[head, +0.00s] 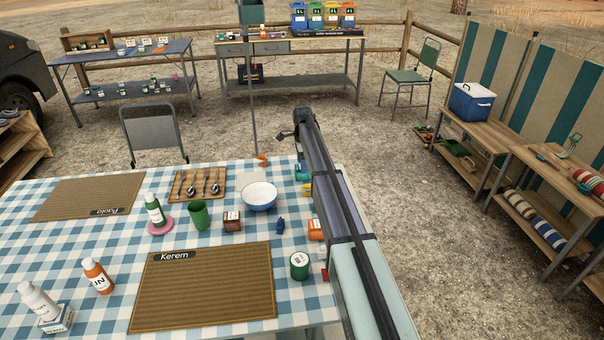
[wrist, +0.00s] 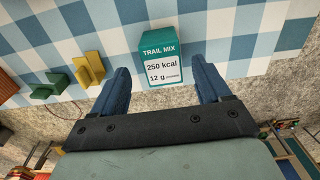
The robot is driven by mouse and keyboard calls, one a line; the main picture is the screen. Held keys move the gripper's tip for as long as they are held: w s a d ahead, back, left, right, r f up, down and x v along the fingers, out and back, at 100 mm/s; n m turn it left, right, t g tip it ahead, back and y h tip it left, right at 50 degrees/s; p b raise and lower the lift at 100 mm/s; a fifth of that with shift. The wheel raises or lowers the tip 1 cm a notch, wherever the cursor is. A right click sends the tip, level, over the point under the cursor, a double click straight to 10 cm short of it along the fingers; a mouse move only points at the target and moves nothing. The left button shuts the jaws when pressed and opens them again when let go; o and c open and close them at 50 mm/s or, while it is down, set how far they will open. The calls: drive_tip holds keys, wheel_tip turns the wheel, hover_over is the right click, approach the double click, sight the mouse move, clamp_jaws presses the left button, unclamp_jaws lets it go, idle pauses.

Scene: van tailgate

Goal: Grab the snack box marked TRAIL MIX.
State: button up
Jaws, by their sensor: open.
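The teal snack box marked TRAIL MIX (wrist: 163,52) stands near the edge of the checked table in the wrist view. Its label, with 250 kcal and 12 g, faces my gripper. My gripper (wrist: 159,72) is open, with one blue finger on each side of the box's near end in the picture. Nothing shows clamped, and I cannot tell how deep the box sits between the fingers. In the head view a teal part of the box (head: 302,172) shows beside my arm, which hides the rest and most of my gripper.
Gravel lies beyond the table edge.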

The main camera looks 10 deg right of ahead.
drive_tip(key=shift+w+a+f, duration=0.15)
drive_tip(key=shift+f, duration=2.2)
drive_tip(key=shift+c, duration=0.2)
drive_tip(key=c, duration=1)
drive_tip(key=shift+r, duration=0.15)
drive_tip(key=shift+c, duration=0.2)
